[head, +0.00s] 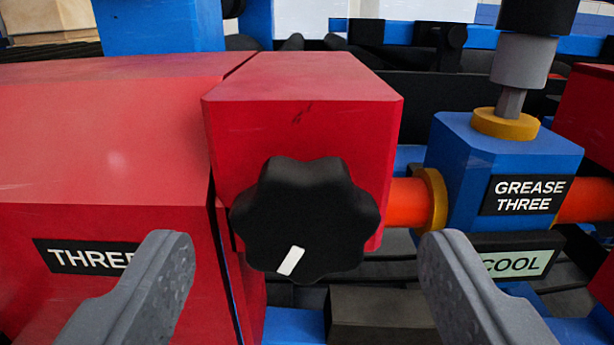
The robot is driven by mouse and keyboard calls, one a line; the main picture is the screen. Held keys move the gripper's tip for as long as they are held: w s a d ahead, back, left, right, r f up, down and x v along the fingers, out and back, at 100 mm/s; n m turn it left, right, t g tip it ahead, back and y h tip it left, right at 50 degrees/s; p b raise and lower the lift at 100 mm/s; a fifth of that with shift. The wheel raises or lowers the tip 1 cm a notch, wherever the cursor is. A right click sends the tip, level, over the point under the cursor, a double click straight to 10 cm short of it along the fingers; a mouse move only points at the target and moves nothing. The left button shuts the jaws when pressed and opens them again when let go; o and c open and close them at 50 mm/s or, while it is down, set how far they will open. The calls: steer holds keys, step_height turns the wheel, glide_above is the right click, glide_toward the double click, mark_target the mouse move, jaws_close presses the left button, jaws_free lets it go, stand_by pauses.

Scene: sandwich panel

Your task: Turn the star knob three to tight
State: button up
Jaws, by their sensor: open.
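The star knob (305,215) is black and lobed, on the front of a red block (300,125) in the middle of the head view. A white mark on it points down and slightly left. A label reading "THREE" (85,257) is on the red housing to its left, its right end hidden by a finger. My gripper (300,265) is open, with one grey finger on each side of the knob and low in the view. The fingers look clear of the knob; I cannot tell how far in front of it they are.
A blue block (500,165) labelled "GREASE THREE" stands at right on an orange pipe (408,204), with a grey and black fitting (523,60) on top. A "COOL" plate (525,263) sits below it, partly behind the right finger. Red housing (90,130) fills the left.

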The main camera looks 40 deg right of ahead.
steer(key=shift+x, duration=0.95)
steer(key=c, duration=1)
steer(key=shift+o, duration=0.2)
